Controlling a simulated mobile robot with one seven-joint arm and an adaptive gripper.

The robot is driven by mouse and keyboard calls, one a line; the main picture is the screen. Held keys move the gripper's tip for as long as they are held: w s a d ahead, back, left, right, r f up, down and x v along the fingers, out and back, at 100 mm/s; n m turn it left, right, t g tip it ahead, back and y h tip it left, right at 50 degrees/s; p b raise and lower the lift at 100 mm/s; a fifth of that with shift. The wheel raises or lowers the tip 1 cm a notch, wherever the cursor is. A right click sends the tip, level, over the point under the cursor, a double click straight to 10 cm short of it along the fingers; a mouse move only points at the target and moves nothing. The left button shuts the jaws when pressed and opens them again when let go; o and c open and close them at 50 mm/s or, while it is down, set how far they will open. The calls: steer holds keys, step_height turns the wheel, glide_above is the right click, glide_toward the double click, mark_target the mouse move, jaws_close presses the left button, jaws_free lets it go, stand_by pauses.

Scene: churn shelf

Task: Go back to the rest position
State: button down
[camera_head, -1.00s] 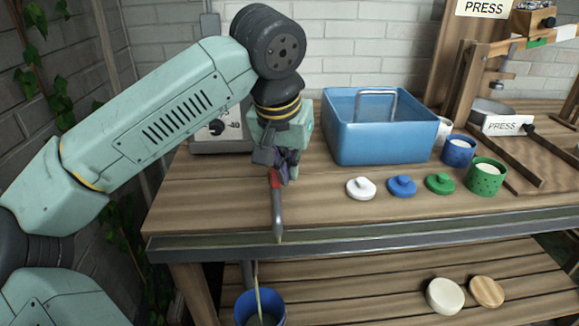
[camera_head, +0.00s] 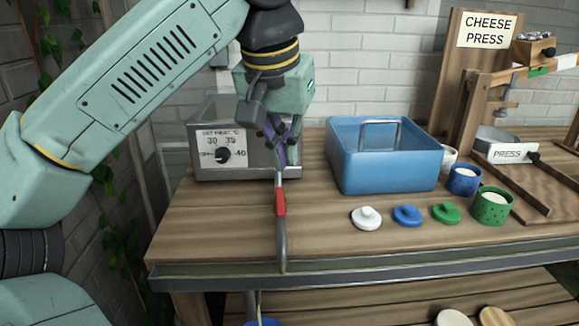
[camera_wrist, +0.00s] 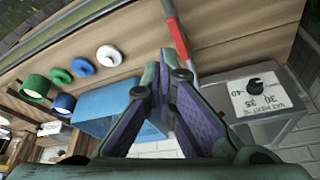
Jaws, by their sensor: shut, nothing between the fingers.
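My gripper (camera_head: 281,152) hangs above the left part of the wooden bench, with its fingers pointing down and nothing held. In the wrist view its purple-padded fingers (camera_wrist: 166,66) come together at the tips. A grey lever with a red grip (camera_head: 280,202) stands at the bench's front, right below the fingers in the picture. It also shows in the wrist view (camera_wrist: 177,38), beyond the fingertips. Whether they touch it I cannot tell; the fingers cover its upper end.
A grey heater box with a dial (camera_head: 207,165) stands behind the gripper. A blue basin (camera_head: 385,165) is to the right. White, blue and green lids (camera_head: 367,218) lie in front, with cups (camera_head: 492,206) and the cheese press (camera_head: 487,45) further right. Open air lies above the bench.

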steer(key=shift+s+r, duration=0.1)
steer(key=shift+r, duration=0.1)
